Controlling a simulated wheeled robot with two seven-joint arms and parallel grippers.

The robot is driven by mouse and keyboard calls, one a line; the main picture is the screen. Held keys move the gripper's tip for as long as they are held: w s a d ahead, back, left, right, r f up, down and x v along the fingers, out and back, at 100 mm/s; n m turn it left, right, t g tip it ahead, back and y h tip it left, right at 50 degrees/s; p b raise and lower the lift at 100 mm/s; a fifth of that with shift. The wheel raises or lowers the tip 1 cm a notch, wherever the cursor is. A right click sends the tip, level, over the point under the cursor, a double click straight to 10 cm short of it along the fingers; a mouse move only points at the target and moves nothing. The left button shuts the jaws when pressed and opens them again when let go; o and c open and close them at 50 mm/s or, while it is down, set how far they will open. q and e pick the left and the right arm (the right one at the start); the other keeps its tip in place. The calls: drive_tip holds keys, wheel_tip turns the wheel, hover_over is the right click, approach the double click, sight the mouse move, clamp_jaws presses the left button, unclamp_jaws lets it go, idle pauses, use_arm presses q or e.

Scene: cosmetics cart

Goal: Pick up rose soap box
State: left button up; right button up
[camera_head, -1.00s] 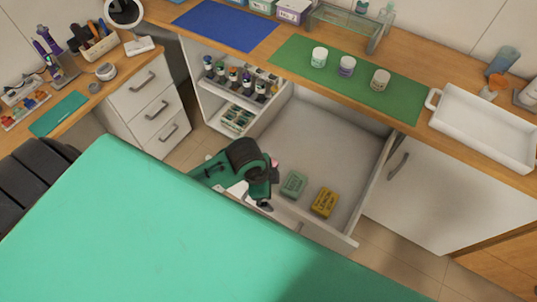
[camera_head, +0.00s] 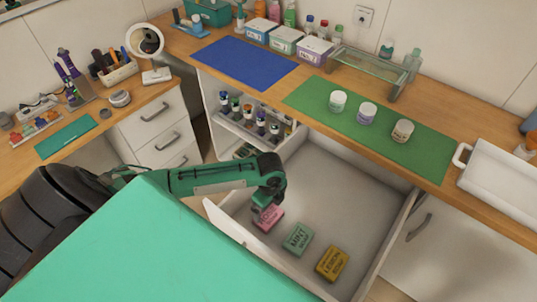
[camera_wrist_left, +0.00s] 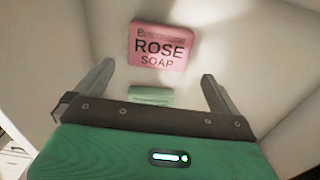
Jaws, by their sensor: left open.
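The pink rose soap box (camera_head: 268,218) lies in the open drawer, in the front left part. In the left wrist view the rose soap box (camera_wrist_left: 158,46) shows its label, ahead of the fingertips. My left gripper (camera_head: 264,202) is over the drawer, just above and beside the box in the head view, partly covering it. In the left wrist view my left gripper (camera_wrist_left: 157,72) is open, with nothing held between its fingers. My right gripper is in neither view.
A green mint soap box (camera_head: 298,239) and a yellow lemon soap box (camera_head: 332,263) lie beside it in the white drawer (camera_head: 345,185). The drawer's back is clear. A counter with a green mat (camera_head: 425,148) and jars stands behind.

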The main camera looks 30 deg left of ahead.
sight(268, 215)
use_arm(q)
wheel_tip(268, 215, down, 2)
drive_tip(key=shift+f, duration=0.65)
drive_tip(key=shift+a+f+p, duration=0.1)
drive_tip(key=shift+f+p, duration=0.3)
drive_tip(key=shift+p, duration=0.05)
wheel_tip(268, 215, down, 4)
drive_tip(key=shift+s+a+f+p, duration=0.1)
drive_tip(key=shift+a+p, duration=0.05)
drive_tip(key=shift+p, duration=0.3)
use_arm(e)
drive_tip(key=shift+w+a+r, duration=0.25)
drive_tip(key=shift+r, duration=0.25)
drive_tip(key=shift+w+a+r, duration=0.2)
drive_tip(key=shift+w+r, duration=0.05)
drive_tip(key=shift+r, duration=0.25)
use_arm(q)
drive_tip(key=c, duration=0.7)
drive_tip(key=shift+c, duration=0.2)
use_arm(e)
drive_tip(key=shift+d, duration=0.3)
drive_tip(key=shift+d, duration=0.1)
